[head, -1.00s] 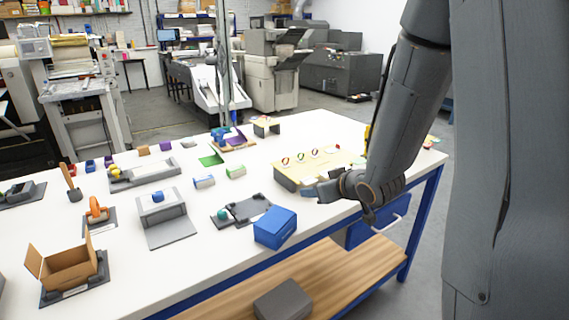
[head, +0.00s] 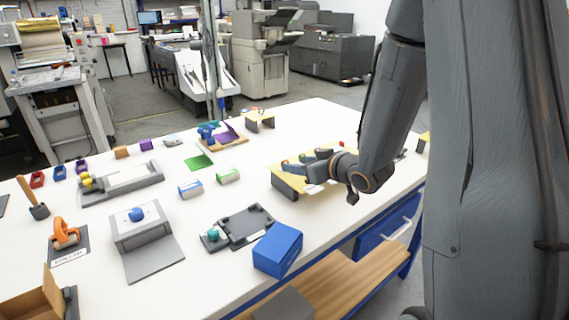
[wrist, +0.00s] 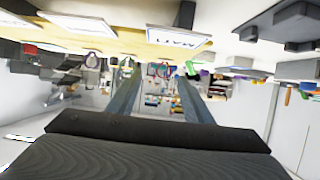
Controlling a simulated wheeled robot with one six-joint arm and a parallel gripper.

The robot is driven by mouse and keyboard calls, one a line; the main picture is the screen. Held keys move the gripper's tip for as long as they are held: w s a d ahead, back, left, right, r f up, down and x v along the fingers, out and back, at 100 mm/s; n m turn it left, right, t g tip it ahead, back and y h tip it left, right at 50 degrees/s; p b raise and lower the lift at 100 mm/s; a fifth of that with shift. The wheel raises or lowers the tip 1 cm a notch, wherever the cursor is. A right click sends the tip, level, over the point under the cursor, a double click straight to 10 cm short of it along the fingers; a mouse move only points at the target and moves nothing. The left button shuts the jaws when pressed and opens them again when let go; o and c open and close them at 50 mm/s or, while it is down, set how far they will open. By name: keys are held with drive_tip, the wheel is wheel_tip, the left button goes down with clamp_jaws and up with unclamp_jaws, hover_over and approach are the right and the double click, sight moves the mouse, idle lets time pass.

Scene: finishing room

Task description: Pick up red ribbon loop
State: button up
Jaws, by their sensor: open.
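The red ribbon loop (wrist: 164,70) shows in the wrist view between the far ends of my two fingers. I cannot tell whether they touch it. In the head view a red loop (head: 284,164) shows at the left end of the pale wooden stand (head: 283,184), close to my fingertips. My gripper (head: 298,164) is open over the stand and partly hides the row of loops. In the wrist view my gripper (wrist: 158,76) has its fingers apart.
A blue box (head: 277,250) stands at the table's front edge, left of the stand. A dark grey fixture (head: 245,226) lies beside it.

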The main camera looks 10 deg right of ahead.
sight(285, 161)
drive_tip(key=shift+a+p+x, duration=0.2)
drive_tip(key=shift+p+x, duration=0.35)
drive_tip(key=shift+x, duration=1.05)
drive_tip(key=shift+a+p+x, duration=0.2)
drive_tip(key=shift+p+x, duration=0.3)
drive_tip(key=shift+x, duration=1.1)
drive_tip(key=shift+s, duration=0.15)
drive_tip(key=shift+r, duration=0.1)
drive_tip(key=c, duration=1.1)
